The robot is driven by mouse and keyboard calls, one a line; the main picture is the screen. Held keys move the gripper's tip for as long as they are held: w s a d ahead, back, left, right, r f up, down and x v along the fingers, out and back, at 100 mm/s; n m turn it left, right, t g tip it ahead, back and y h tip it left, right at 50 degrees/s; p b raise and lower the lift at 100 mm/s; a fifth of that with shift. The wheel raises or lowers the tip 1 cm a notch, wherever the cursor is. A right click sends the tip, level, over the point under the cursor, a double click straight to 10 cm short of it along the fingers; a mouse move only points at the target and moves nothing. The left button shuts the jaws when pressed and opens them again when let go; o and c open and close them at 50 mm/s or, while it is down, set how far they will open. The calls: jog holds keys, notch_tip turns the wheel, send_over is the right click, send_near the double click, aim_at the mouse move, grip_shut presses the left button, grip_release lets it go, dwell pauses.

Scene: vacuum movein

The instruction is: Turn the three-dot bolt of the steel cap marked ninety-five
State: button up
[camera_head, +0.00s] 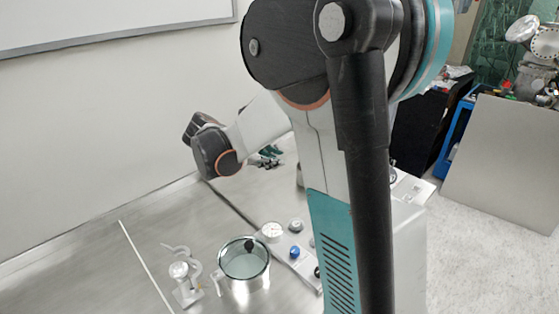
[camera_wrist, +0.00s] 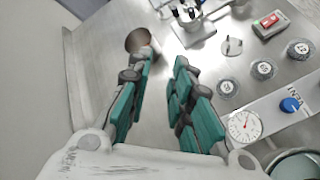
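Three small round steel caps stand in a slanting row at the right of the wrist view: a near one (camera_wrist: 226,88), a middle one (camera_wrist: 263,69) and a far one (camera_wrist: 299,48). Each has a pale top with small dark marks, too small to read surely, so I cannot tell which is marked ninety-five or where its three-dot bolt is. My gripper (camera_wrist: 163,63) is open and empty, its green-padded fingers apart over the bench to the left of the caps. In the head view, my gripper (camera_head: 268,155) is partly hidden behind my arm.
A panel with a blue vent knob (camera_wrist: 290,105) and a dial gauge (camera_wrist: 244,127) lies right of my gripper. A red switch box (camera_wrist: 272,23), a metal fixture (camera_wrist: 192,20) and a brownish round object (camera_wrist: 138,40) stand beyond. A glass-topped pot (camera_head: 243,260) sits on the bench.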

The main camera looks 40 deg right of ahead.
jog(key=w+d+f+n+g+h, duration=0.25)
jog(key=d+f+g+h, duration=0.45)
jog(key=f, duration=0.6)
jog(key=shift+g+y, duration=0.7)
jog(key=shift+y, duration=0.1)
jog(key=b+x, duration=0.2)
jog(key=x, duration=1.2)
jog(key=shift+d+f+b, duration=0.2)
jog(key=shift+d+b, duration=0.1)
jog(key=shift+b, duration=0.1)
grip_shut()
